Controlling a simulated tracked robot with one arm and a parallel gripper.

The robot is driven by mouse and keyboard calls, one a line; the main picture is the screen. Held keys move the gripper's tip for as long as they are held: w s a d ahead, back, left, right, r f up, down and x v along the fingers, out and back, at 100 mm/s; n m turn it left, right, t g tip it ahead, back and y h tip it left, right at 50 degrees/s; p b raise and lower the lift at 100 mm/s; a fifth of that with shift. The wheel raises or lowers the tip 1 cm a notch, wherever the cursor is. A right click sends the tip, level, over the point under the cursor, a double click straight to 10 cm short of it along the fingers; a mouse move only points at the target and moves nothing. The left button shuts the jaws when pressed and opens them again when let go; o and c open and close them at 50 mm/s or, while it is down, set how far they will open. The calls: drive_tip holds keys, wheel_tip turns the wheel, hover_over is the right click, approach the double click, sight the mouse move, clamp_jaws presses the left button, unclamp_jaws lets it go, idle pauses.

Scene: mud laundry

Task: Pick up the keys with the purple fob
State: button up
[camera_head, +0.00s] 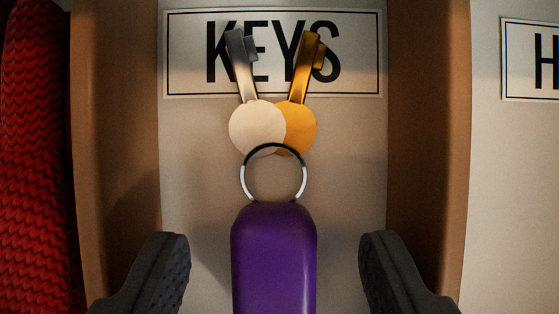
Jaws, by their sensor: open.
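The purple fob (273,262) is in the lower middle of the view, its lower end cut off by the picture edge. A metal ring (243,183) joins it to a silver key (257,128) and a gold key (299,127), which point upward and overlap at their round heads. The keys lie over a white label reading KEYS (190,85). My gripper (274,265) is open, with one dark ridged finger on each side of the fob. Clear gaps show between the fob and both fingers.
Wooden dividers stand at the left (115,130) and right (428,120) of the pale compartment that holds the keys. A red ridged object (35,170) is beyond the left divider. Another label (535,60), partly cut off, is beyond the right divider.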

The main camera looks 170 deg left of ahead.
drive_tip(key=shift+w+f, duration=0.3)
drive_tip(key=shift+f, duration=0.35)
drive_tip(key=c, duration=1.1)
